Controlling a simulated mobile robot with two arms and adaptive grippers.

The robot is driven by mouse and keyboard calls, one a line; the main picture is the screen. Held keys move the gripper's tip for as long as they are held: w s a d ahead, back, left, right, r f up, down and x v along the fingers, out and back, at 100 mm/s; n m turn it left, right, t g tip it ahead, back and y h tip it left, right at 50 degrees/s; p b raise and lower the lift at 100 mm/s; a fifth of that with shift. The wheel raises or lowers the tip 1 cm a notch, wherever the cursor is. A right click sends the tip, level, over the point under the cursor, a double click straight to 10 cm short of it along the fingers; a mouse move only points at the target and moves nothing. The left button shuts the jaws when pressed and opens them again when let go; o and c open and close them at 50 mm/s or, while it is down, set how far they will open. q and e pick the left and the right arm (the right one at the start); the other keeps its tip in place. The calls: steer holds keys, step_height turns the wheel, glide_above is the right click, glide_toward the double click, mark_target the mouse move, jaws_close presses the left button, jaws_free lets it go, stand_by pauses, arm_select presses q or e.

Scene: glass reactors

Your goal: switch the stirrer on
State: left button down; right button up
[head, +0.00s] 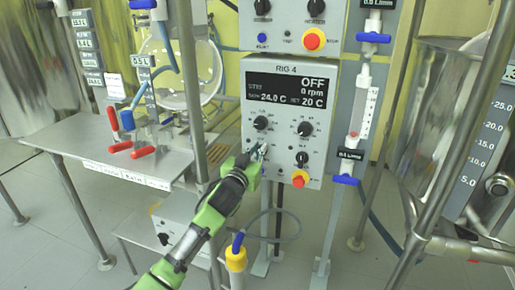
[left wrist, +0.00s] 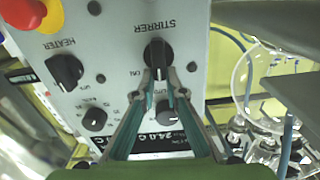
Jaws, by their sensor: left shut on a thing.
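The RIG 4 control box (head: 250,190) has a black display (head: 290,89) reading OFF, 0 rpm, 24.0 C and SET 20 C. My left gripper (head: 261,152) reaches the lower left of its front face and hides most of the stirrer knob in the head view. In the left wrist view, which shows the panel upside down, the black stirrer knob (left wrist: 156,50) sits beside the STIRRER label, with an ON mark near it. My left gripper's fingertips (left wrist: 161,76) are closed on this knob. My right gripper is not in view.
The heater knob (head: 301,158) and a red stop button (head: 300,179) on a yellow base are close by on the right. Two dials (head: 261,123) (head: 304,128) sit above. A flow tube (head: 362,112) stands right of the box, a metal post (head: 188,80) left.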

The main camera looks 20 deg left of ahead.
arm_select(q)
steer(key=shift+d+r+m+p, duration=0.2)
steer(key=shift+m+p, duration=0.65)
steer(key=shift+m, duration=0.15)
steer(key=shift+d+f+m+p, duration=0.25)
steer(key=shift+m+p, duration=0.3)
steer(key=shift+m, duration=1)
steer(key=shift+d+f+m+p, duration=0.1)
steer(key=shift+d+m+p, duration=0.35)
steer(key=shift+m, duration=1.05)
steer(key=shift+d+f+m+p, duration=0.15)
steer(key=shift+m+p, duration=0.55)
steer(key=shift+m, duration=0.85)
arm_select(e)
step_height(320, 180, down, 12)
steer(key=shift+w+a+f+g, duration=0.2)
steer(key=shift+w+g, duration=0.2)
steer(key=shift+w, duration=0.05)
arm_select(q)
steer(key=shift+a, duration=0.15)
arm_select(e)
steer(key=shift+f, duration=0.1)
arm_select(q)
steer(key=c, duration=2.1)
jaws_free()
steer(key=shift+w+f, duration=0.1)
steer(key=shift+f, duration=0.15)
